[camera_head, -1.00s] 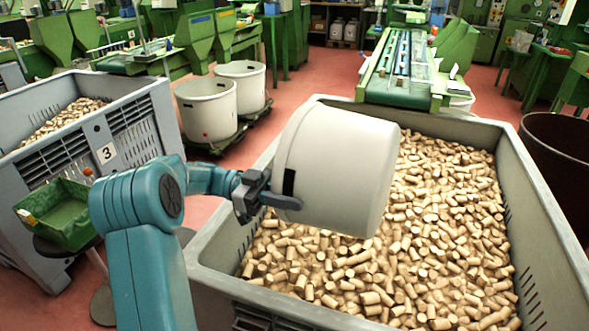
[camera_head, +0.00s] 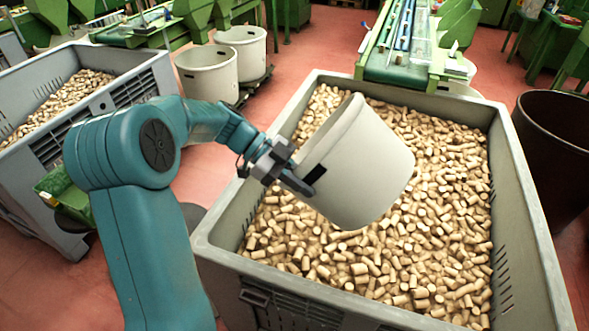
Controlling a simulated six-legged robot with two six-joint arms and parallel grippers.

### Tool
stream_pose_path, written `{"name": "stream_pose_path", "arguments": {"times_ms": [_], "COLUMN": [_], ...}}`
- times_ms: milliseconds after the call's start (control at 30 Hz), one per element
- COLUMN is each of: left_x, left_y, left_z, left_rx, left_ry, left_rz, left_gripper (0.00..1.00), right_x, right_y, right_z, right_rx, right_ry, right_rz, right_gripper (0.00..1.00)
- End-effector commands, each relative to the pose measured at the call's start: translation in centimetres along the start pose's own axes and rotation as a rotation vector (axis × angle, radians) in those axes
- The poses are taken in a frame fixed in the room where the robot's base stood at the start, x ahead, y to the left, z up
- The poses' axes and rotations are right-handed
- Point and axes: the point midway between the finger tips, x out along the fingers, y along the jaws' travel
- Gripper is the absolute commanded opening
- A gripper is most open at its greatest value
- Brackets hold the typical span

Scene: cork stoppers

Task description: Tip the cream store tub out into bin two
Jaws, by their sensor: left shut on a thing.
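The cream tub (camera_head: 365,165) hangs strongly tilted above the large grey bin (camera_head: 215,245) in the middle of the view. My left gripper (camera_head: 300,180) is shut on the tub's left side, by a dark slot. The tub's inside is hidden, so I cannot tell what it holds. No corks are seen falling from it. The grey bin under it holds a broad bed of cork stoppers (camera_head: 440,230); no number shows on it. My right gripper is not in view.
Another grey bin (camera_head: 130,90) with corks stands at the left, with a green tray (camera_head: 62,190) by it. Two cream tubs (camera_head: 207,75) (camera_head: 243,50) stand behind. A green conveyor (camera_head: 400,50) is beyond the bin; a dark brown barrel (camera_head: 553,150) is at the right.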

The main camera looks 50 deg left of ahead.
Motion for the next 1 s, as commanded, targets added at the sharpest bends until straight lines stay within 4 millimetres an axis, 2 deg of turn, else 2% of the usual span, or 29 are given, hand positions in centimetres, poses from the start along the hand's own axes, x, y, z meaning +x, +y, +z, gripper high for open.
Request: {"name": "stream_pose_path", "arguments": {"times_ms": [33,367,500,700,1000], "left_x": [-0.3,0.2,0.4,0.5,1.4], "left_y": [-0.1,-0.4,-0.6,-0.7,-0.4], "left_z": [-1.4,-3.8,-5.5,-6.9,-4.7], "left_rx": [0.004,0.018,0.041,0.051,0.067], "left_ry": [-0.026,-0.218,-0.429,-0.641,-0.916], "left_rz": [0.006,0.023,0.043,0.064,0.092], "left_gripper": [0.0,0.0,0.0,0.0,0.0], "right_x": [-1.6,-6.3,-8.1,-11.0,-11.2], "right_y": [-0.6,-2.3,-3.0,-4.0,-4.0], "right_z": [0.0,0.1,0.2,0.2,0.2], "right_rx": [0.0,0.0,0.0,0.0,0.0], "right_ry": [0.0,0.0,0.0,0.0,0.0], "right_rz": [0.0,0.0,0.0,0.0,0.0], "right_gripper": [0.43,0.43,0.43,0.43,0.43]}}
